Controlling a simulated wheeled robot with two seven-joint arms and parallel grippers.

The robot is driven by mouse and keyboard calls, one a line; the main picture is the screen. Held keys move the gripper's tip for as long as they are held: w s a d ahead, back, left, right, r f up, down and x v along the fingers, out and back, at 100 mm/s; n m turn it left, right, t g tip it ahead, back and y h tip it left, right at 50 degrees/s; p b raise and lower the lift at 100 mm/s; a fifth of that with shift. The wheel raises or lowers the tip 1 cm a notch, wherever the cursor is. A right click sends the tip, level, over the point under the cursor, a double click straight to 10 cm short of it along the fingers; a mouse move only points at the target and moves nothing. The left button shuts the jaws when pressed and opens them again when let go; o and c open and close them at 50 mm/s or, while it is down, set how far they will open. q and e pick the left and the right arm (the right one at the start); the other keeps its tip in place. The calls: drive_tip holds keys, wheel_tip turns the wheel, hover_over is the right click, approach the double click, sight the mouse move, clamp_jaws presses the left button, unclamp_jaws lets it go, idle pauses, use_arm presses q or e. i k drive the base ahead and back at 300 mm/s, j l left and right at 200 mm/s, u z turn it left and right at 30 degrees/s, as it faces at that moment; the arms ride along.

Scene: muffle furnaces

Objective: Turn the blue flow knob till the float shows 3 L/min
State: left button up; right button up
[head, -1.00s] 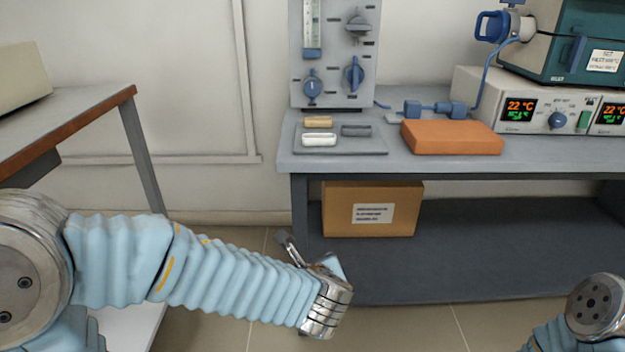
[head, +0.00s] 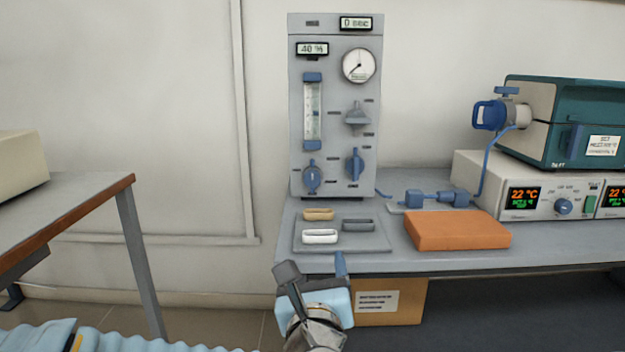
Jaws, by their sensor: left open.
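The grey gas panel (head: 290,120) stands upright at the back of the bench. Its flow tube (head: 312,112) is a clear vertical column with blue end caps; the float and scale are too small to read. A blue knob (head: 312,178) sits directly below the tube. A second blue knob (head: 354,166) is to its right, and a grey handle (head: 356,118) is above that one. My left gripper (head: 314,268) is open and empty at the bench's front edge, below and in front of the panel, apart from the knobs. My right gripper is not in view.
A grey tray (head: 345,243) with small white, tan and grey boats lies before the panel. An orange block (head: 457,230) is right of it. A furnace (head: 560,115) on a controller (head: 480,190) stands further right. A cardboard box (head: 400,305) is under the bench.

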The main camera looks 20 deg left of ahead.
sight(311, 178)
drive_tip(key=i+j, duration=0.15)
drive_tip(key=i, duration=0.25)
drive_tip(key=i+j, duration=0.2)
drive_tip(key=i, duration=0.2)
